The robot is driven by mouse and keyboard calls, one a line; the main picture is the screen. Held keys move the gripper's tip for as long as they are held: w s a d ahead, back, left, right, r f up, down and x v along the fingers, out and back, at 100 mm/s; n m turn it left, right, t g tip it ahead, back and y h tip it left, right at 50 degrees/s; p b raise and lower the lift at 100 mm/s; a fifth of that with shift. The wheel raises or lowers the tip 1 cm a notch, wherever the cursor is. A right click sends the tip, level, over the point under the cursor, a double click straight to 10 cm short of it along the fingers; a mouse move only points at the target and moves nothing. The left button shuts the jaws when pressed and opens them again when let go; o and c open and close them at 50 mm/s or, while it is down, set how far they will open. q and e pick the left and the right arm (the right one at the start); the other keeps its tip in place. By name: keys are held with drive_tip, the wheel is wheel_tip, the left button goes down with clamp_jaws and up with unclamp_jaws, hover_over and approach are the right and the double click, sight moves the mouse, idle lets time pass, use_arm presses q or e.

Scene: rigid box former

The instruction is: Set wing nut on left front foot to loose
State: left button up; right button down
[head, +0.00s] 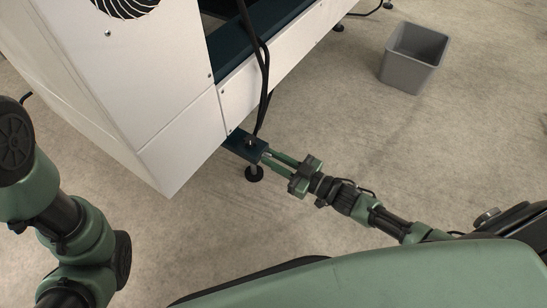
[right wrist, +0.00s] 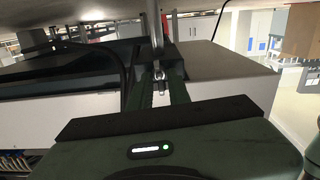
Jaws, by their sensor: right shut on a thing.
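The foot (head: 254,173) is a dark round pad on a short stem under a dark blue bracket (head: 238,144) at the white machine's lower corner. My right gripper (head: 268,152) reaches the bracket from the right, its green fingers at the stem. In the right wrist view a metal threaded stem (right wrist: 156,30) runs between the fingers, and a small metal piece, apparently the wing nut (right wrist: 159,76), sits between the fingertips. The right gripper is shut on it. In the head view the nut is mostly hidden by the fingers. My left arm shows at the left; its gripper is out of view.
The white machine (head: 170,120) fills the upper left, with black cables (head: 264,75) hanging close above the bracket. A grey bin (head: 413,58) stands on the floor at upper right. The floor around the foot is clear.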

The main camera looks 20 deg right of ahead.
drive_tip(key=shift+s+a+f+n+p, duration=0.1)
drive_tip(key=shift+n+p, duration=0.35)
drive_tip(key=shift+n, duration=2.6)
drive_tip(key=shift+s+f+n+p, duration=0.15)
drive_tip(key=shift+n+p, duration=0.3)
drive_tip(key=shift+n, duration=2.65)
drive_tip(key=shift+w+a+f+n+p, duration=0.1)
drive_tip(key=shift+n+p, duration=0.35)
drive_tip(key=shift+n, duration=2.6)
drive_tip(key=c, duration=1.6)
unclamp_jaws()
